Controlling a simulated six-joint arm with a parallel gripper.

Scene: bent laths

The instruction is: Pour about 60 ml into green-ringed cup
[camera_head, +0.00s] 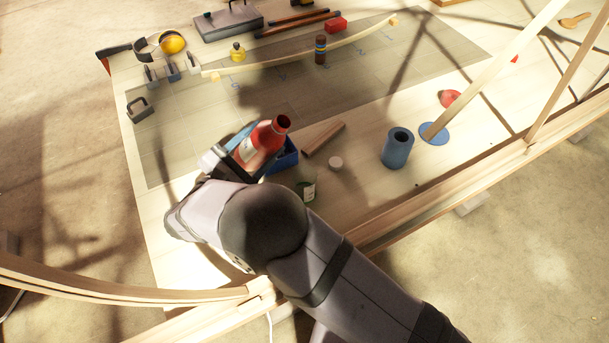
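A red bottle (265,141) with a pale label leans to the upper right, its dark open mouth at the top. My gripper (242,160) is at the bottle's lower body and appears shut on it; my wrist hides part of the grip. A clear, greenish vessel with a pale label (308,190) stands just right of my arm, its lower part partly hidden. I cannot make out a green ring on it, nor tell whether it is the cup. No liquid stream shows.
A blue box (287,160) is right behind the bottle. A long wooden rail (455,185) runs along the near edge. Tools lie at the back.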

